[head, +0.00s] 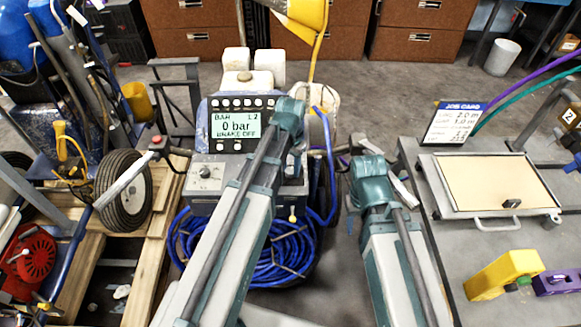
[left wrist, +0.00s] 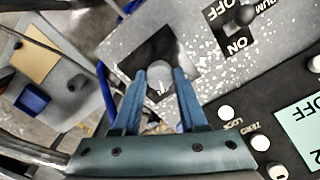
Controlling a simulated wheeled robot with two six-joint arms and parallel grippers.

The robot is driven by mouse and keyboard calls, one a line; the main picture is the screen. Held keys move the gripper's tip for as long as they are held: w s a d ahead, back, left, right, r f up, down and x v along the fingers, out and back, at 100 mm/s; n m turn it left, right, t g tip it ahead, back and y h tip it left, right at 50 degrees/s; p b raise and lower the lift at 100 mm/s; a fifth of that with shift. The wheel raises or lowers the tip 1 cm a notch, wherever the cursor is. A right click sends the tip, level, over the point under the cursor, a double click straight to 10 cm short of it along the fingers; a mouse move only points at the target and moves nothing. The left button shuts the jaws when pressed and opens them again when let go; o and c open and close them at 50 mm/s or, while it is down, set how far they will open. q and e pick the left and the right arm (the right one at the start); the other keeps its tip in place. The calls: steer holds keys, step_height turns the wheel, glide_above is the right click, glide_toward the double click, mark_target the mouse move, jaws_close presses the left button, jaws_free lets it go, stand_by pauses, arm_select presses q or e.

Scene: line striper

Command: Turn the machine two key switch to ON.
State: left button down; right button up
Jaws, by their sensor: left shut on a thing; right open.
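The machine's console has a lit display (head: 237,124) reading "0 bar" and "BRAKE OFF". In the left wrist view a round grey knob (left wrist: 160,75), seemingly the key switch, sits in a dark square patch on the speckled grey panel (left wrist: 195,50). My left gripper (left wrist: 160,92) has its two blue fingers closed on either side of this knob. In the head view my left gripper (head: 290,115) is at the console's right side and hides the knob. My right gripper (head: 372,165) is right of the machine, open; its fingertips are hidden.
A dial (head: 205,172) is on the console's left. A blue hose coil (head: 245,250) lies below. A grey table (head: 450,250) with a job card (head: 455,123) is at the right.

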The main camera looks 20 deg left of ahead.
mark_target(291, 170)
arm_select(q)
steer(key=shift+m, duration=0.7)
steer(key=shift+c, duration=2.2)
jaws_free()
step_height(291, 170, up, 14)
steer(key=p, duration=1.4)
steer(key=shift+f, duration=0.1)
